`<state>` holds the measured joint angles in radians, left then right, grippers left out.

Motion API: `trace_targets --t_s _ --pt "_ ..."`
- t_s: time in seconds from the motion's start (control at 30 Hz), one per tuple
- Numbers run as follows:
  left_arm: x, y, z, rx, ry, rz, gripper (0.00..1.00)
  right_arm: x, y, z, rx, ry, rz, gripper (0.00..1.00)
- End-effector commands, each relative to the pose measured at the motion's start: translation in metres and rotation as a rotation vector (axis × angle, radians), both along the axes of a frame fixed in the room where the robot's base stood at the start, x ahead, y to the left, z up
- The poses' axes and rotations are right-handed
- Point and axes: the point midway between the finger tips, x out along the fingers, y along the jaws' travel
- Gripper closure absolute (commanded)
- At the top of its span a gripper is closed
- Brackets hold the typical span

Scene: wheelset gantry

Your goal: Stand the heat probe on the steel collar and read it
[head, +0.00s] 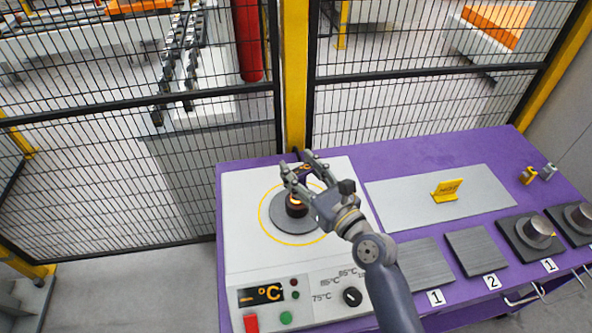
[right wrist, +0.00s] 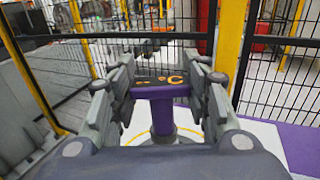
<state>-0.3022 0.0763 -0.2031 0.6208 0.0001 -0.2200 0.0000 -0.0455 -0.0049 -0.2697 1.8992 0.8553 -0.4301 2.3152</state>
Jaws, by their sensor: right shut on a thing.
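My right gripper (head: 306,174) is shut on the heat probe, above the white heating station. In the right wrist view the probe (right wrist: 162,112) is a purple T-shape between both fingers. Its head display shows orange dashes and a C, with no digits. Its stem points down. In the head view a dark piece with an orange glow (head: 297,205) sits below the fingers, on a grey round disc (head: 287,222) inside a yellow ring. Fingers partly cover this spot, so I cannot tell whether the probe touches what is below. My left gripper is out of view.
The white station (head: 243,254) has a °C display, a red and a green button, and a temperature knob (head: 352,297). A grey plate with a yellow sign (head: 447,190) lies to the right. Mesh fence stands behind the table.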

Motion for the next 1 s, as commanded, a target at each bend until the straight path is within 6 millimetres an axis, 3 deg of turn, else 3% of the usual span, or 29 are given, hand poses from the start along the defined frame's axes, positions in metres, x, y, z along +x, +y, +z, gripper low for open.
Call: trace_targets --t_s 0.2,0.5,0.9,0.93,1.0 --pt "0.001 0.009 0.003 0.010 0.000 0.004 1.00 0.021 0.010 -0.003 0.001 0.000 -0.001 0.81" --pt "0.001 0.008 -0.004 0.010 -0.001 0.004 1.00 0.021 0.010 -0.037 -0.001 0.000 0.000 0.81" --pt "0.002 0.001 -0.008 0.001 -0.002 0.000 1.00 0.021 0.010 -0.042 0.001 0.001 -0.002 0.81" --pt "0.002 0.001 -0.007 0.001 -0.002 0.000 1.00 0.021 0.010 -0.042 0.001 0.001 -0.001 0.52" --pt "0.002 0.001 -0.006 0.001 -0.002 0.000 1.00 0.021 0.010 -0.041 0.001 0.001 -0.001 0.36"
